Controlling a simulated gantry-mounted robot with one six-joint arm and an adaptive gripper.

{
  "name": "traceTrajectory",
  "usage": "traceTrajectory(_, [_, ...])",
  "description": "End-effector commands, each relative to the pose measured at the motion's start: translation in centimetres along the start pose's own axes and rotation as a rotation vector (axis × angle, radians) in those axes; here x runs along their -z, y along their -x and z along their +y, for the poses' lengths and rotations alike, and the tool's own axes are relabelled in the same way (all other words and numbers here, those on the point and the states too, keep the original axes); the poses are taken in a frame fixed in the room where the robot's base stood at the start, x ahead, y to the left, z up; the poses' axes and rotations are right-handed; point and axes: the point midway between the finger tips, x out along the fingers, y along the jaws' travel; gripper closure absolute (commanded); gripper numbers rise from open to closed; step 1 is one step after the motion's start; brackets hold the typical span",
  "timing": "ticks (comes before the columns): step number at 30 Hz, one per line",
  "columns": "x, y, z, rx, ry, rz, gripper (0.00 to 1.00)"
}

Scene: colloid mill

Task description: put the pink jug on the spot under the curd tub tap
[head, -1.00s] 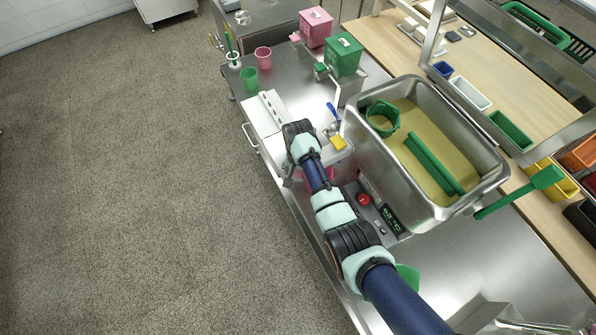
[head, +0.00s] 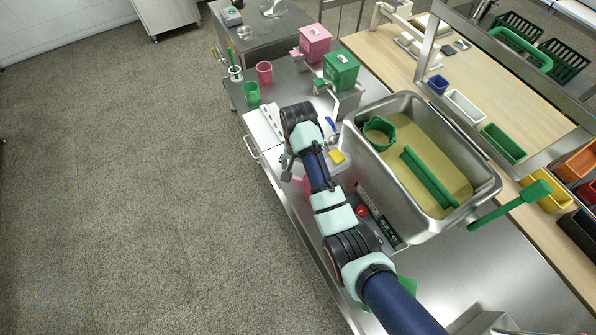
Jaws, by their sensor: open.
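A pink thing (head: 304,184), likely the pink jug, shows only in part on the steel bench, mostly hidden by my arm. My gripper (head: 289,171) is just up and left of it, partly hidden under my wrist; a grey finger shows and it looks open. I cannot tell whether it touches the pink thing. The steel curd tub (head: 478,205) holds yellowish curd, a green pot and a green bar. A blue lever (head: 331,124), likely of the tub tap, is near its left corner. The spot under the tap cannot be made out.
A pink cup (head: 264,71) and a green cup (head: 251,93) stand at the bench's far left. A pink box (head: 314,41) and a green box (head: 341,69) stand behind. A white panel (head: 262,126) and a yellow block (head: 337,156) lie near my wrist.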

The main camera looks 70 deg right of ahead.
Motion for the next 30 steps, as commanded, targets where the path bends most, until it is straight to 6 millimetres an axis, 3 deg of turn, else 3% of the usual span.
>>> traceTrajectory(14, [0.0,0.2,0.0,0.000,0.001,0.001,0.23])
traceTrajectory(16, [-0.4,0.3,-0.6,0.010,0.023,0.014,0.23])
traceTrajectory(18, [-1.8,0.7,-2.6,0.044,0.100,0.057,0.23])
traceTrajectory(20, [-4.5,1.7,-5.7,0.103,0.230,0.132,0.23])
traceTrajectory(23, [-12.3,5.2,-11.7,0.260,0.546,0.319,0.23])
traceTrajectory(24, [-16.1,7.1,-13.4,0.331,0.677,0.400,0.23])
traceTrajectory(27, [-25.4,12.5,-15.2,0.511,0.963,0.593,0.23])
traceTrajectory(30, [-32.6,17.4,-14.4,0.662,1.161,0.747,0.23])
